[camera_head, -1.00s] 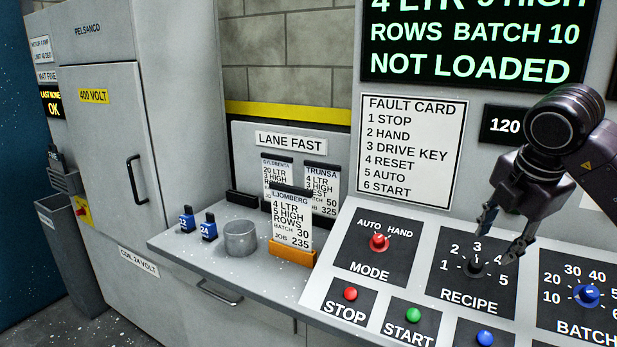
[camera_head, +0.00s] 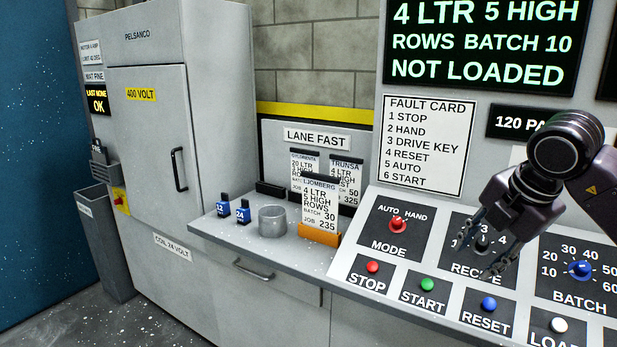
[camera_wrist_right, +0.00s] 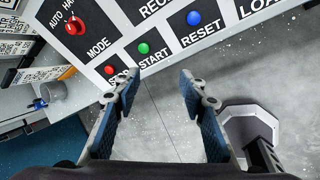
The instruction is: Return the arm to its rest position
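My right gripper (camera_head: 487,247) hangs in front of the sloped control panel (camera_head: 365,261) in the head view, over the recipe area. It covers part of the recipe dial (camera_head: 482,243) and its label. In the right wrist view the two fingers of this gripper (camera_wrist_right: 160,95) stand wide apart with nothing between them. Beyond the fingers are the panel's lower edge and the grey floor. My left gripper is in neither view.
The mode switch (camera_head: 397,225), stop button (camera_head: 373,267), start button (camera_head: 428,284), reset button (camera_head: 488,303) and batch dial (camera_head: 581,269) are close to the gripper. Left of the panel, a shelf (camera_head: 250,237) holds a metal cup (camera_head: 272,221) and an orange card holder (camera_head: 319,235). A grey cabinet (camera_head: 150,130) stands further left.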

